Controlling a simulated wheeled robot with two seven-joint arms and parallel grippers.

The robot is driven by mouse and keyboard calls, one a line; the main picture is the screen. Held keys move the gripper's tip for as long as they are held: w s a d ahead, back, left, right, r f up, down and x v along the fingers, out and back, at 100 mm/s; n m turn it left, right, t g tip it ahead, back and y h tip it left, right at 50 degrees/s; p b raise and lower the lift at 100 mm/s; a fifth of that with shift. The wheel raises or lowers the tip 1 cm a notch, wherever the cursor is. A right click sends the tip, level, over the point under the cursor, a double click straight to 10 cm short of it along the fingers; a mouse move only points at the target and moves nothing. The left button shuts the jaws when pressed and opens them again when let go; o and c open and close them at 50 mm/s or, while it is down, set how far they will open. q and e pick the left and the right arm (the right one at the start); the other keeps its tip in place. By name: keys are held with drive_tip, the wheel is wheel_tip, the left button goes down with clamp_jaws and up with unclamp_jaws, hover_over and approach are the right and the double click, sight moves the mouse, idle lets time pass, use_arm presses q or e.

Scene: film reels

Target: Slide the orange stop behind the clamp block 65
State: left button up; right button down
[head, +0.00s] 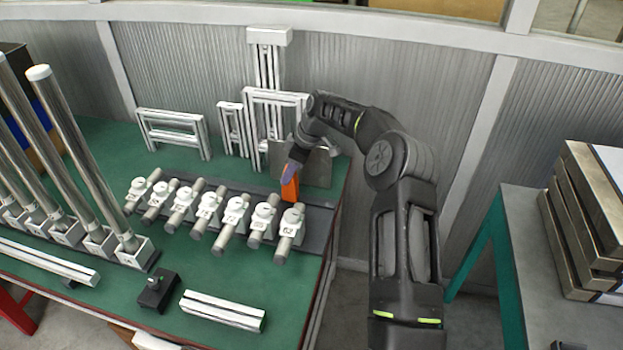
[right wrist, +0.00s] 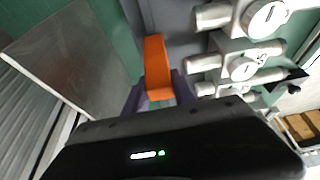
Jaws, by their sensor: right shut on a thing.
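The orange stop (head: 290,188) is a small upright block at the right end of the row of clamp blocks, just behind the rightmost block (head: 290,222). My right gripper (head: 293,170) is shut on it from above. In the right wrist view the orange stop (right wrist: 156,66) sits between the purple fingertips (right wrist: 158,92), over the grey rail, apart from the clamp blocks. The clamp blocks stand in a row with number labels; the rightmost seems to read 62. I cannot surely read which is 65. The left gripper is not in view.
The dark rail (head: 318,218) runs under the clamp blocks on the green table (head: 190,285). A grey plate (head: 317,168) stands behind the gripper. Aluminium frames (head: 174,133) stand at the back. Steel posts (head: 90,165) rise at left. A profile bar (head: 222,311) lies in front.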

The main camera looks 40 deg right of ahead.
drive_tip(key=shift+w+a, duration=0.9)
drive_tip(key=shift+w, duration=0.3)
drive_tip(key=c, duration=1)
unclamp_jaws()
drive_tip(key=shift+c, duration=0.2)
drive_tip(key=shift+r, duration=0.1)
drive_tip(key=b+v, duration=0.1)
drive_tip(key=v, duration=0.6)
drive_tip(key=shift+s+r, duration=0.15)
drive_tip(key=shift+r, duration=0.1)
